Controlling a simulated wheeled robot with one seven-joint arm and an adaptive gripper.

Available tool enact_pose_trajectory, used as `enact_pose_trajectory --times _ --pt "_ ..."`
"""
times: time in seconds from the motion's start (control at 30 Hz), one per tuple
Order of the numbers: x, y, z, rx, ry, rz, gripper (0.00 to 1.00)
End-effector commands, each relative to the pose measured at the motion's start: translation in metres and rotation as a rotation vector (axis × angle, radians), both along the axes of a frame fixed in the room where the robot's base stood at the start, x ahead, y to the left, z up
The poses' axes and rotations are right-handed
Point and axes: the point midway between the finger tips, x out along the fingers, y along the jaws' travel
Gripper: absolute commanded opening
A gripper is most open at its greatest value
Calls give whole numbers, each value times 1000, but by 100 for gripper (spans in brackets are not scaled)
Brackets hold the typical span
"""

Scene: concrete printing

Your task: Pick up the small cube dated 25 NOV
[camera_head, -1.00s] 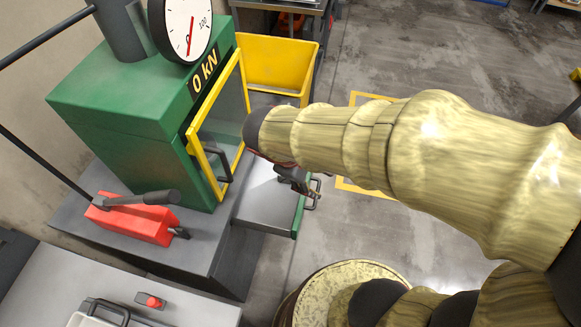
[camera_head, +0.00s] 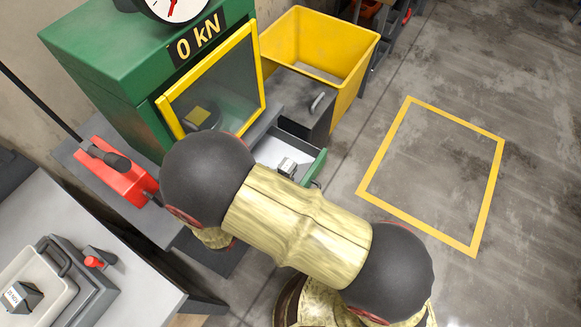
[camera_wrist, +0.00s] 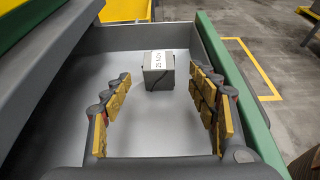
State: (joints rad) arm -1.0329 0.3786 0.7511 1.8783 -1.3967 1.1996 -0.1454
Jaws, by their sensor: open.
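The small grey cube (camera_wrist: 158,76) lies in an open drawer, and its white label reads 25 NOV in the wrist view. In the head view the cube (camera_head: 287,167) shows in the same drawer (camera_head: 314,169), which has a green front. My gripper (camera_wrist: 160,92) is open, with its yellow-padded fingers inside the drawer. The fingers stand left and right of the cube, which is slightly beyond them with clear space on both sides. My gripper is hidden behind my arm in the head view.
The drawer walls (camera_wrist: 220,60) stand close around my fingers. The green press (camera_head: 110,70) with a yellow-framed door stands left of the drawer, and a yellow bin (camera_head: 350,60) behind it. Another labelled cube (camera_head: 22,298) lies in a tub at lower left. The right floor is clear.

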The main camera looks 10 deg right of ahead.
Motion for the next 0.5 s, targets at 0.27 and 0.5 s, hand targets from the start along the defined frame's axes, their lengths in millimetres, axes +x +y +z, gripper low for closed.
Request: enact_pose_trajectory --times 0.27,0.5 --pt "22 -17 -12 3 0 -6 59" --pt "48 -35 -24 3 -1 -7 59"
